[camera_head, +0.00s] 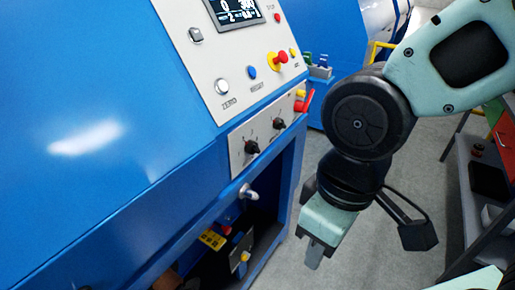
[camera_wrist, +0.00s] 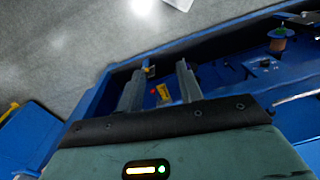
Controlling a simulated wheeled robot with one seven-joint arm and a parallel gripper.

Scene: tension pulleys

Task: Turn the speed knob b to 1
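Two black rotary knobs sit side by side on the lower white panel of the blue machine in the head view, a left knob (camera_head: 251,147) and a right knob (camera_head: 279,123). Their labels are too small to read, so I cannot tell which is knob b or what either is set to. My gripper (camera_head: 313,258) hangs right of and below the knobs, apart from the machine, fingers pointing down. In the wrist view my gripper (camera_wrist: 160,72) shows two fingers spread with an empty gap between them. Neither knob can be made out in the wrist view.
The blue machine (camera_head: 100,140) fills the left. Its upper panel has a display (camera_head: 236,10), a red emergency button (camera_head: 280,58) and a blue button (camera_head: 252,72). A red lever (camera_head: 305,102) and a silver handle (camera_head: 249,193) stick out. Grey floor (camera_head: 385,250) is free below my arm.

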